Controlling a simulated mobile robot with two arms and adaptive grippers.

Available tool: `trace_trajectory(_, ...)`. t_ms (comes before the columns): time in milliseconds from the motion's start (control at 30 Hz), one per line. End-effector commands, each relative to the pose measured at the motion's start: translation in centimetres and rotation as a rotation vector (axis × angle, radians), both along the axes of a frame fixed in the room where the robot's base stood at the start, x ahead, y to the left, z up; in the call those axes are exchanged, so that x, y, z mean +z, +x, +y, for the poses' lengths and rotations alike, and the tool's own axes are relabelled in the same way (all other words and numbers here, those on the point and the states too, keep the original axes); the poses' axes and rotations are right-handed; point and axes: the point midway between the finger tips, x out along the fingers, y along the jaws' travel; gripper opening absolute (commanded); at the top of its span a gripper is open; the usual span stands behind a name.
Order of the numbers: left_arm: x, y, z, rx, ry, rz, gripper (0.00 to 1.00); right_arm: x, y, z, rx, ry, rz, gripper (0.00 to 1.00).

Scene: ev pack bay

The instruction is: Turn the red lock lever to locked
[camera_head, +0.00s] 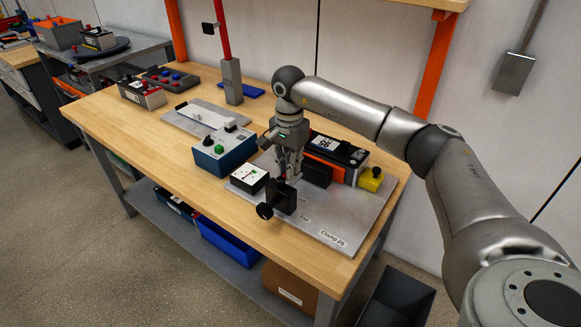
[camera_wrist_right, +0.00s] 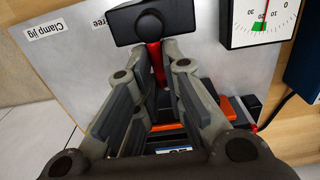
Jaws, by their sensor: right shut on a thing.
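The clamp jig plate (camera_head: 325,222) lies at the front right of the workbench, with a black clamp block (camera_head: 280,194) and a round black knob (camera_head: 264,211) on its near side. In the right wrist view the red lock lever (camera_wrist_right: 155,60) stands between the fingertips, beside the clamp block (camera_wrist_right: 178,18). My right gripper (camera_head: 289,174) points down behind the block and is shut on the lever. It also shows in the wrist view (camera_wrist_right: 160,55). The lever is mostly hidden in the head view. My left gripper is out of view.
A white dial gauge (camera_head: 247,178) sits left of the block. A blue control box (camera_head: 224,152) stands behind the gauge. A black and orange battery (camera_head: 338,152) and a yellow block (camera_head: 371,179) are at the plate's back. Bare bench lies front left.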

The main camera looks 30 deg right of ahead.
Motion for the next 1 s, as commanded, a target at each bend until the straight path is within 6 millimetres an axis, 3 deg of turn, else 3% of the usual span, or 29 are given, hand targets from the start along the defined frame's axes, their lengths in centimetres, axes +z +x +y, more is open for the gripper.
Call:
trace_trajectory(433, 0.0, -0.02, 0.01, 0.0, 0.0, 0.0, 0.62, 0.18, 0.15, 0.05, 0.013, 0.001, -0.005, 0.0)
trace_trajectory(467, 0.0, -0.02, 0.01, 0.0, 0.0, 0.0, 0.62, 0.18, 0.15, 0.05, 0.013, 0.001, -0.005, 0.12)
trace_trajectory(633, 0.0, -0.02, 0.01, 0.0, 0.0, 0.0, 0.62, 0.13, 0.12, 0.05, 0.012, 0.002, -0.004, 0.32)
trace_trajectory(1000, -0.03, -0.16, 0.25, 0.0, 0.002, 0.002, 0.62, 0.49, 0.11, 0.03, 0.011, 0.0, -0.003, 0.32)
